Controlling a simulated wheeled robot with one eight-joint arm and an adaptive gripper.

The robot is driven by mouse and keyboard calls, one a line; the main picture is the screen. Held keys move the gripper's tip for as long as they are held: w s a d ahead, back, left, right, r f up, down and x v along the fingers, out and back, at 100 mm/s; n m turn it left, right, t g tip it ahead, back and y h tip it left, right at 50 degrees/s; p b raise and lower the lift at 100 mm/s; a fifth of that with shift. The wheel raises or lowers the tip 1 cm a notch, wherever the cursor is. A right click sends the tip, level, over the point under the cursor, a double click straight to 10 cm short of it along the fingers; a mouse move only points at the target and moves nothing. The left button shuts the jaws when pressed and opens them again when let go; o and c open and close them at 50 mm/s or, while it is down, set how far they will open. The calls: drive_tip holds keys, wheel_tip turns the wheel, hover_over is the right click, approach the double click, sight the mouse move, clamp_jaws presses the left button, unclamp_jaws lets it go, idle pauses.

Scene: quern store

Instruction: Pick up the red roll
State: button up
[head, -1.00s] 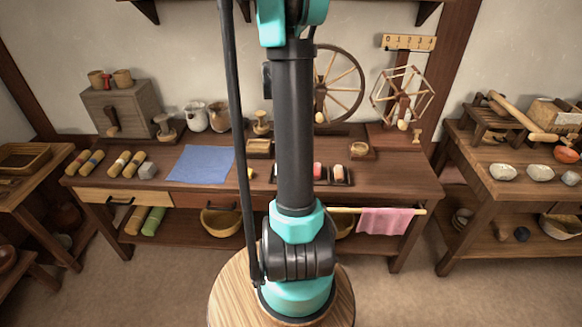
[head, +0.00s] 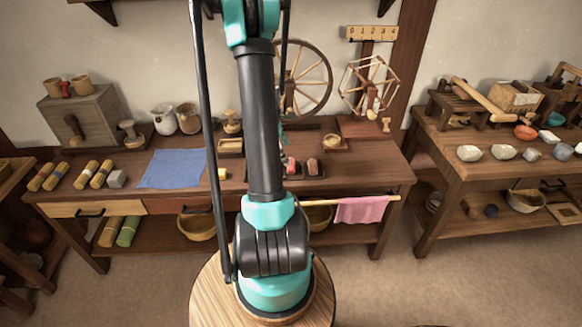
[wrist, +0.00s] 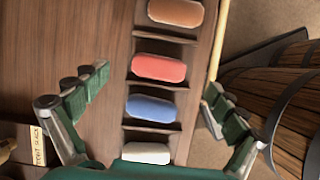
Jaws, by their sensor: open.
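The red roll (wrist: 158,67) lies in a slot of a dark wooden tray (wrist: 117,110) in the wrist view. A brown roll (wrist: 175,12) is above it, a blue roll (wrist: 152,108) below it, and a white roll (wrist: 147,153) below that. My gripper (wrist: 155,85) is open, its fingers spread left and right of the tray, with nothing between them in contact. The fingertips are about level with the red and blue rolls. In the head view my arm hides most of the tray, and the brown roll (head: 312,166) shows at its right.
Thin dividers separate the rolls. A small label (wrist: 37,145) lies left of the tray, and wooden tubs (wrist: 290,85) show at the right. On the workbench (head: 370,172) stand a spinning wheel (head: 308,80) and a small bowl (head: 332,142). A blue cloth (head: 173,168) lies left.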

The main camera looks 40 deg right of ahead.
sight(292, 163)
drive_tip(key=x, duration=0.5)
drive_tip(key=shift+a, duration=0.1)
drive_tip(key=c, duration=1.1)
drive_tip(key=shift+o, duration=0.2)
drive_tip(key=shift+r, duration=0.1)
